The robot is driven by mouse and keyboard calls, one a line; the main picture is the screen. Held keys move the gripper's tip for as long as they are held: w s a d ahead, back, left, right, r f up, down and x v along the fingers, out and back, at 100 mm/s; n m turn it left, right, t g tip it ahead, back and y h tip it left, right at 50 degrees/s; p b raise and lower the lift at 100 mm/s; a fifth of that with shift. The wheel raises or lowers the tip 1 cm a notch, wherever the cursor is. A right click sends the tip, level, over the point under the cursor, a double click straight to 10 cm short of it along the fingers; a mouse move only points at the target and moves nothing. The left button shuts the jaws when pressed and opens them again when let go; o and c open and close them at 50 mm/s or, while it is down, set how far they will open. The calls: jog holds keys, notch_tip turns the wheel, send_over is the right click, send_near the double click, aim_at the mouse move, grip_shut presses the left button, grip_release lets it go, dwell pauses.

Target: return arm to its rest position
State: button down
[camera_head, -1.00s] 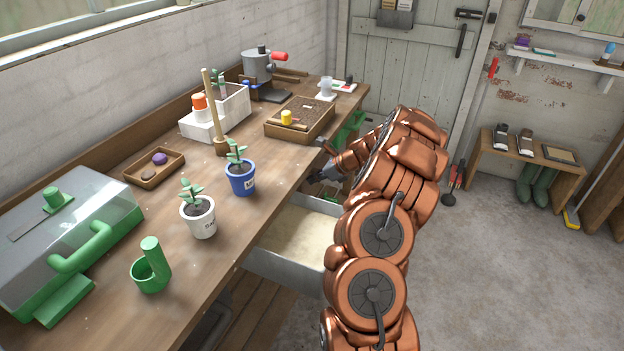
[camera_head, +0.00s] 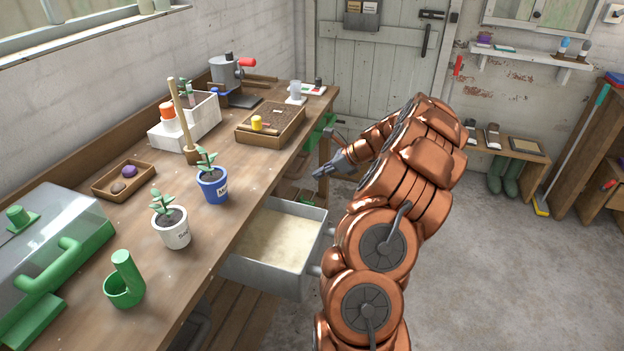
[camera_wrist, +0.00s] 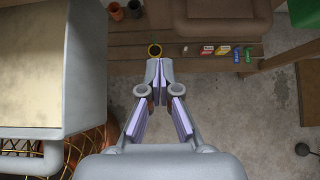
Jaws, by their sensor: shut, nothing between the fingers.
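My copper arm rises at the right of the bench in the head view. My gripper (camera_head: 320,173) reaches left from it, beside the bench edge and above the far end of the open drawer (camera_head: 315,215). In the wrist view my gripper (camera_wrist: 160,68) points away with its fingers together and nothing between them. The drawer also shows in the wrist view (camera_wrist: 82,70), to the left of the fingers and apart from them. The floor and a low wooden shelf lie beyond the fingertips.
The bench (camera_head: 222,232) holds a blue pot (camera_head: 212,187), a white pot (camera_head: 172,230), a green cup (camera_head: 124,288) and a wooden tray (camera_head: 272,138). In the wrist view, several small packets lie on the low shelf (camera_wrist: 285,50). The floor (camera_head: 490,270) at right is clear.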

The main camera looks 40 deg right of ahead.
jog(key=shift+s+d+r, duration=0.1)
jog(key=shift+s+r, duration=0.1)
jog(key=s+a+r+n+g+y, duration=0.15)
jog(key=a+r+n, duration=0.3)
jog(key=a, duration=0.65)
jog(key=s+a+r+n+g, duration=0.1)
jog(key=a+r+n+g, duration=0.15)
jog(key=a+n, duration=0.55)
jog(key=s+a+r+n+g+y, duration=0.1)
jog(key=a+r+n+g, duration=0.2)
jog(key=a, duration=1)
jog(key=s+a+r+n+g+h+p, duration=0.1)
jog(key=s+a+r+n+h, duration=0.15)
jog(key=s+a+n, duration=0.75)
jog(key=s+d+f+n+g+h, duration=0.1)
jog(key=s+n+h, duration=0.3)
jog(key=s, duration=1.5)
jog(key=shift+s+d+f+n+g+p, duration=0.25)
jog(key=shift+d+f+n+g+p, duration=0.15)
jog(key=shift+n+g, duration=0.2)
